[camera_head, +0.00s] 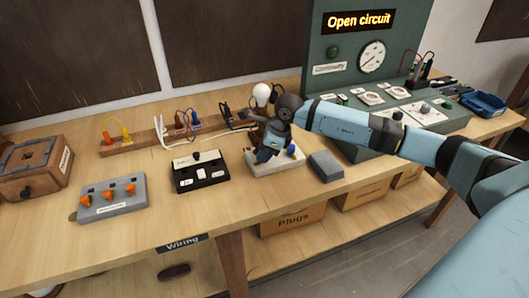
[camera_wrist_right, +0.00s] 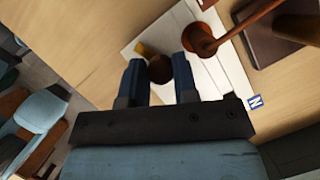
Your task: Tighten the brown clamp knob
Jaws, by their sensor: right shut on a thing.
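In the right wrist view, the brown clamp knob (camera_wrist_right: 160,69) sits between the two dark blue fingers of my right gripper (camera_wrist_right: 158,74), which is shut on it. The knob is on a white base board (camera_wrist_right: 226,72), close to a small yellow-brown piece (camera_wrist_right: 142,48) and a reddish-brown round fitting (camera_wrist_right: 199,40) with a rod. In the head view, my right gripper (camera_head: 267,150) points down over the white base (camera_head: 262,169) and hides the knob. My left gripper is not in view.
A white bulb (camera_head: 262,93) stands behind the gripper. A black box (camera_head: 200,173) is to the left and a grey block (camera_head: 326,167) to the right. The green panel (camera_head: 333,80) reads "Open circuit". The front strip of the table is clear.

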